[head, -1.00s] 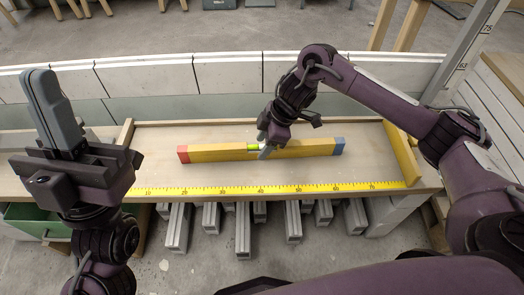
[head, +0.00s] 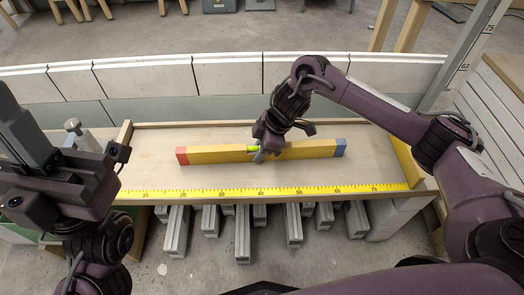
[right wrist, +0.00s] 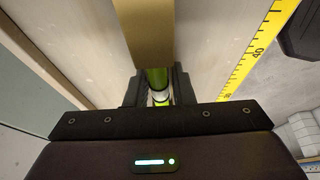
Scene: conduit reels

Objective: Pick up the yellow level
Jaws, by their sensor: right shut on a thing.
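The yellow level (head: 210,156) lies lengthwise along the wooden tray-like bench top, with a red left end, a blue right end and a green vial near its middle. My right gripper (head: 262,154) is shut on it at the vial, coming from above. In the right wrist view the level (right wrist: 143,35) runs away from between the dark fingers (right wrist: 157,90), with the green vial between them. Whether the level is clear of the surface I cannot tell. My left gripper (head: 22,130) is at the far left, away from the level; its fingertips' gap is not clear.
A yellow measuring tape (head: 250,192) runs along the bench's front edge. A wooden rim (head: 290,123) borders the back, and a wooden block (head: 402,160) stands at the right end. Grey conduit pieces (head: 243,235) sit below the bench. A metal bolt-like fitting (head: 75,130) stands at left.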

